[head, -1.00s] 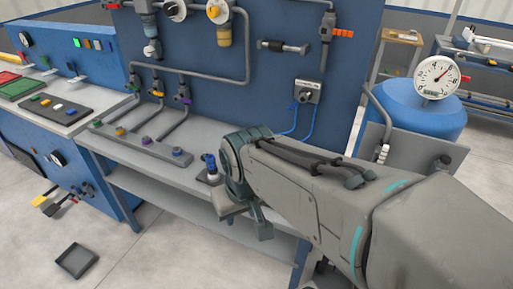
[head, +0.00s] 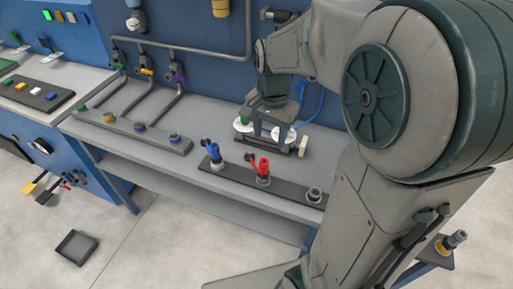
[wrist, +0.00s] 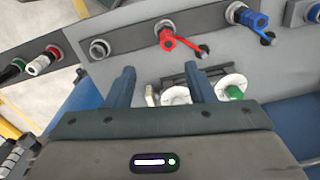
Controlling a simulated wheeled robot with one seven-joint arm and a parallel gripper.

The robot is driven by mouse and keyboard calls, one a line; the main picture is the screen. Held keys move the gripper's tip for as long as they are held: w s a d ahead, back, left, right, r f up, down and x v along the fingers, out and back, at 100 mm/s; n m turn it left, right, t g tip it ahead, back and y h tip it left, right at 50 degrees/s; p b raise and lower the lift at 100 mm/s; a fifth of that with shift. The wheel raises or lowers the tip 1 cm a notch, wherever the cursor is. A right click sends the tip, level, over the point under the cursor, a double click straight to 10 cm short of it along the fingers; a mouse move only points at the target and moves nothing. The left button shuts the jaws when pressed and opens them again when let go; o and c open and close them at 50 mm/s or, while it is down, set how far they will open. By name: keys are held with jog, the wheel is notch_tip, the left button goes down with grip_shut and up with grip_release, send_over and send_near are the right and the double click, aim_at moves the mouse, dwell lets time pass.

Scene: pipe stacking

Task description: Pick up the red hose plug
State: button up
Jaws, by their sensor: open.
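My gripper (head: 266,128) is over the bench behind the rail, in front of the blue panel. In the wrist view my gripper (wrist: 162,76) has its two fingers apart with nothing held between them. The red plug is apart from the fingers.
A blue plug (head: 214,155) stands left of the red one and an empty grey socket (head: 314,194) right of it. White discs (head: 243,125) lie under my gripper, one with a green part. A second rail (head: 130,130) with coloured fittings is farther left.

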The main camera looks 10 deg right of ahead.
aim_at(264, 161)
jog(key=shift+m, duration=0.5)
jog(key=f, duration=0.3)
jog(key=w+f, duration=0.1)
jog(key=f, duration=0.5)
jog(key=shift+w, duration=0.25)
jog(key=f, duration=0.4)
jog(key=shift+w+a, duration=0.1)
jog(key=shift+a, duration=0.3)
jog(key=shift+f, duration=0.65)
grip_shut()
